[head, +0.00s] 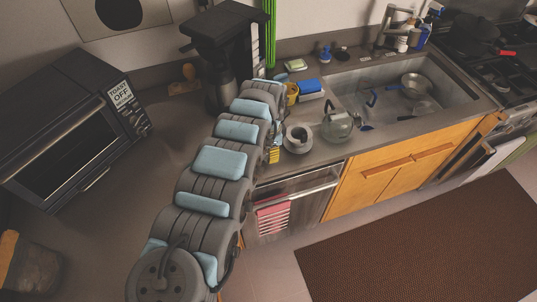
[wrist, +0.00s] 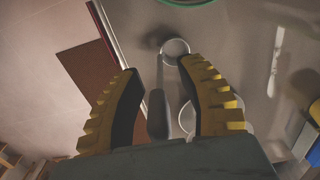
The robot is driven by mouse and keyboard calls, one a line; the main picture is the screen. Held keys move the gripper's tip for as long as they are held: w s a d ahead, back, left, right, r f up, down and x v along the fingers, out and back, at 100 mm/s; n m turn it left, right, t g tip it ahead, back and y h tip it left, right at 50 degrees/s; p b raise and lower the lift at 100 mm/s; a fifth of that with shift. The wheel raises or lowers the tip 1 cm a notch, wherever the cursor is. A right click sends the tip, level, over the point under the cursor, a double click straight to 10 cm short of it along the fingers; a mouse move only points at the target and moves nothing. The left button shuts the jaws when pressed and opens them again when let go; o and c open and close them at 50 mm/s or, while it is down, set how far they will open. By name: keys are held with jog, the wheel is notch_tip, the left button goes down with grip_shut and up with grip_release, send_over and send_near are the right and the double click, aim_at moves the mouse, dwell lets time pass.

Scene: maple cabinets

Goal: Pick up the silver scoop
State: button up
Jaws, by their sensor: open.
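In the wrist view, my gripper (wrist: 160,65) points down at the grey counter, its two yellow-and-black fingers apart. What looks like the silver scoop has a small round cup (wrist: 175,47) near the right fingertip. A grey handle-like shape (wrist: 157,115) lies between the fingers, and a thin line seems to link it to the cup. I cannot tell how far below the fingers it is; no grip shows. In the head view, my arm hides most of the gripper (head: 274,154), which shows yellow at the counter's front edge. I cannot make out the scoop there.
A cup on a saucer (head: 298,138) and a glass kettle (head: 337,125) stand right of the gripper, before the sink (head: 405,90). A coffee maker (head: 225,55) stands behind my arm. A toaster oven (head: 75,130) is at left. The counter's front edge runs close by.

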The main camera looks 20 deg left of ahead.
grip_shut()
jog(key=shift+r, duration=0.1)
notch_tip(320, 180, up, 10)
jog(key=shift+f+b, duration=0.1)
jog(key=shift+b, duration=1.1)
